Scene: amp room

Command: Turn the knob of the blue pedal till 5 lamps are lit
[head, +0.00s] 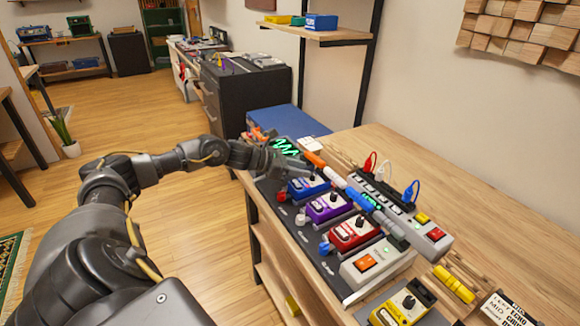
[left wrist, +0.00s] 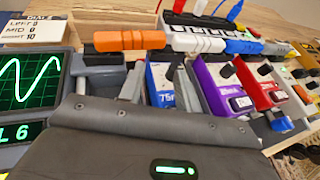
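The blue pedal (head: 308,187) is the farthest in the row of pedals on the bench. In the left wrist view its blue body (left wrist: 160,85) shows partly, behind grey parts of my gripper. Its knob and its lamps cannot be made out clearly. My left gripper (head: 287,160) is at the far end of the row, close beside the blue pedal. My right gripper is in neither view.
Purple (head: 328,206), red (head: 345,238) and yellow (head: 392,312) pedals stand nearer. An orange, white and blue rod-like row (head: 365,200) runs beside them. A grey power strip (head: 412,228) with plugs lies behind. A green-trace screen (left wrist: 25,80) stands left in the wrist view.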

